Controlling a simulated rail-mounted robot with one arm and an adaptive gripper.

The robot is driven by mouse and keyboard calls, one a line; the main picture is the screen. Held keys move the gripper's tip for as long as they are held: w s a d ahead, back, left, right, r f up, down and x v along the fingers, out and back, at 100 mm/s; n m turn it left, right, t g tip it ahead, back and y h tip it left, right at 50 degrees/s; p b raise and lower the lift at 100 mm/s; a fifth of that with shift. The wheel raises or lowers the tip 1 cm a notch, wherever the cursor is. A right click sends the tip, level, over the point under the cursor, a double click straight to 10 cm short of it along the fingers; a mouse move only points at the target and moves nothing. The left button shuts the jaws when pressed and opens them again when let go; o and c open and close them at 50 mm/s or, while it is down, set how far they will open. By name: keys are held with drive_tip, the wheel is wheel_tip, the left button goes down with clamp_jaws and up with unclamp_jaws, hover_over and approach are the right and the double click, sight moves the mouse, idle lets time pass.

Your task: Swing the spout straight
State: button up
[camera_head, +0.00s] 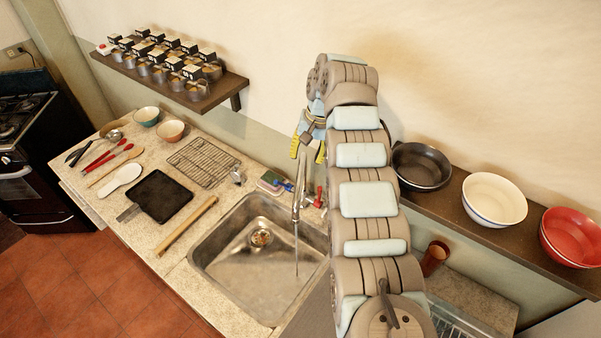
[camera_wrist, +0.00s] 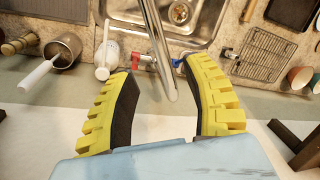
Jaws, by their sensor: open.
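The metal tap spout (camera_head: 299,185) rises at the back edge of the steel sink (camera_head: 222,284), and a thin line hangs from it over the basin. In the wrist view the spout (camera_wrist: 158,50) runs between my two yellow-padded fingers, slightly tilted, with a visible gap on both sides. My gripper (camera_head: 307,151) is open around the upper spout, near the wall; it also shows in the wrist view (camera_wrist: 163,75). A red tap handle (camera_wrist: 140,61) and a blue one (camera_wrist: 178,63) sit at the spout's base. My arm hides part of the sink's right side.
A white bottle (camera_wrist: 107,57) and a metal pot (camera_wrist: 62,50) stand beside the tap. A wire rack (camera_head: 203,161) and a black griddle (camera_head: 160,196) lie left of the sink. A wall shelf (camera_head: 449,208) with bowls is close to my arm's right.

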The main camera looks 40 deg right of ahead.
sight(301, 175)
drive_tip(key=f, duration=0.5)
drive_tip(key=w+a+f+p, duration=0.1)
drive_tip(key=f, duration=0.2)
drive_tip(key=shift+w+a+f, duration=0.1)
drive_tip(key=shift+f, duration=0.15)
clamp_jaws()
